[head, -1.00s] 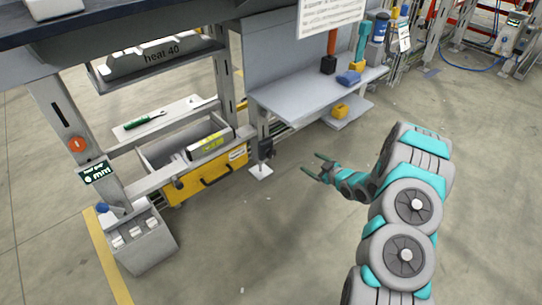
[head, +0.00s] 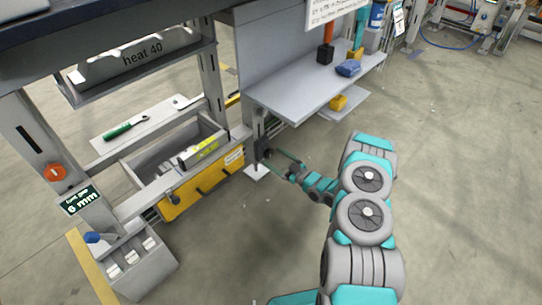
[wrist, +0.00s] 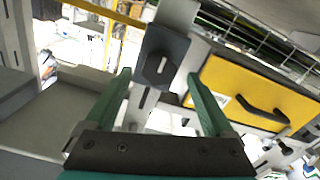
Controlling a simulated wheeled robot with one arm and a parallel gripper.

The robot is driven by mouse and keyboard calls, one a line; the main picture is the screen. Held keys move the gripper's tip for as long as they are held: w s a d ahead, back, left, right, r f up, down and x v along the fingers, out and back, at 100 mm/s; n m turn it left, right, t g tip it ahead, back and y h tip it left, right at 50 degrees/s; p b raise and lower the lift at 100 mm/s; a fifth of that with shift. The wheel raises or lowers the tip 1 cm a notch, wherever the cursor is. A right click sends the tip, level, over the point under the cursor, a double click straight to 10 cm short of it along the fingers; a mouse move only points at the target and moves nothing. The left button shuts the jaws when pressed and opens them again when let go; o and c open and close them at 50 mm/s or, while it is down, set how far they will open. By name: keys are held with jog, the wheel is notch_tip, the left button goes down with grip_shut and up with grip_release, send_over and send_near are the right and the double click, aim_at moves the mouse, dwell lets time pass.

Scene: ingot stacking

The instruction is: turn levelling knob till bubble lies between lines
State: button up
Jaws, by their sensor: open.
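The dark levelling knob (head: 267,154) sits low on the bench leg beside the yellow drawer. In the wrist view the knob (wrist: 163,58) is a dark block with a pale slot, seen between and just beyond my fingertips. My gripper (head: 277,163) is open and empty, its fingers pointing at the knob; in the wrist view the gripper (wrist: 159,76) has one green finger on each side. Contact with the knob cannot be told. A spirit level (head: 198,152) with a yellow-green vial lies on the bench's lower rail above the drawer. Its bubble and lines are too small to make out.
The yellow drawer (head: 190,195) is close left of my gripper. A grey shelf (head: 290,95) with a blue cloth (head: 347,68) overhangs behind it. A green-handled tool (head: 125,129) lies on a white board. Floor to the right is clear.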

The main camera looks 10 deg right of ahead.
jog(key=shift+x, duration=1.3)
jog(key=c, duration=1.4)
